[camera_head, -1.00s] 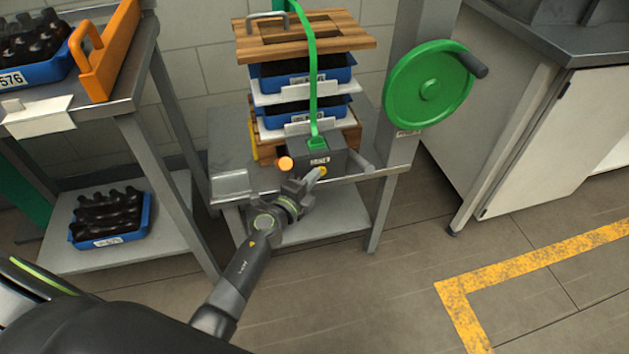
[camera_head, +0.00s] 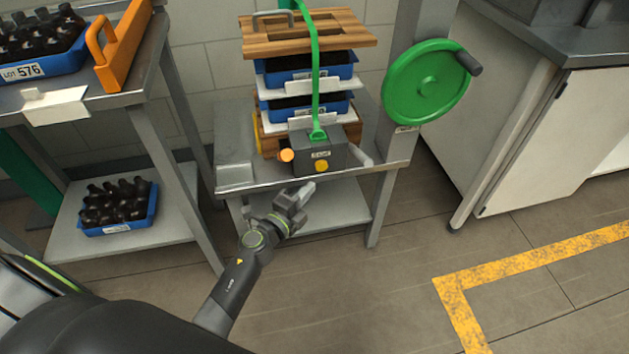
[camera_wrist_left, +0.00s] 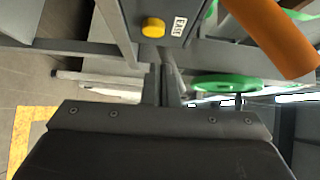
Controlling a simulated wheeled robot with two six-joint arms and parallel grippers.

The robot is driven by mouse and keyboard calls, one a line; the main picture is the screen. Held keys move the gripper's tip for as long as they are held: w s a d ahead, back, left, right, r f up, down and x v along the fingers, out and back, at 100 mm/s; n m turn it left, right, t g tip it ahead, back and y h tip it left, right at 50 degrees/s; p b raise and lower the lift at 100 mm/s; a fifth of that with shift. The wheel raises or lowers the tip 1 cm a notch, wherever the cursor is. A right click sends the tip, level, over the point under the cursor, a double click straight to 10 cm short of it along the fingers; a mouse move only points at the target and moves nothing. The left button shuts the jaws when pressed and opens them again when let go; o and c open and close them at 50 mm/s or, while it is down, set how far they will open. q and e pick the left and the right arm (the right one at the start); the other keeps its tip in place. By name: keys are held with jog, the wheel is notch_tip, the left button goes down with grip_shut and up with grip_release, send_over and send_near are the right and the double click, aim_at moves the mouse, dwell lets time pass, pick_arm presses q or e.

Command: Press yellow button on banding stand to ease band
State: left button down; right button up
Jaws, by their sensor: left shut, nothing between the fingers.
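The yellow button (camera_head: 322,166) is on the front of the grey box (camera_head: 332,155) at the banding stand's front edge. It also shows in the left wrist view (camera_wrist_left: 153,27), beside a small label plate. The green band (camera_head: 314,70) runs down over the stacked trays to the top of the box. My left gripper (camera_head: 303,192) is shut and empty, below and left of the button and apart from it. In the left wrist view its fingers (camera_wrist_left: 162,88) are together, below the button. My right gripper is in neither view.
An orange knob (camera_head: 286,155) sticks out left of the button, and a grey lever (camera_head: 360,156) is on the right. A green handwheel (camera_head: 428,83) is at the stand's right. A shelf rack with blue bottle trays (camera_head: 118,229) stands left. The floor in front is clear.

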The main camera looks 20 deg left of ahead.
pick_arm(q)
jog(key=v, duration=0.5)
jog(key=shift+s+d+r, duration=0.1)
jog(key=shift+s+r, duration=0.05)
jog(key=shift+s, duration=0.25)
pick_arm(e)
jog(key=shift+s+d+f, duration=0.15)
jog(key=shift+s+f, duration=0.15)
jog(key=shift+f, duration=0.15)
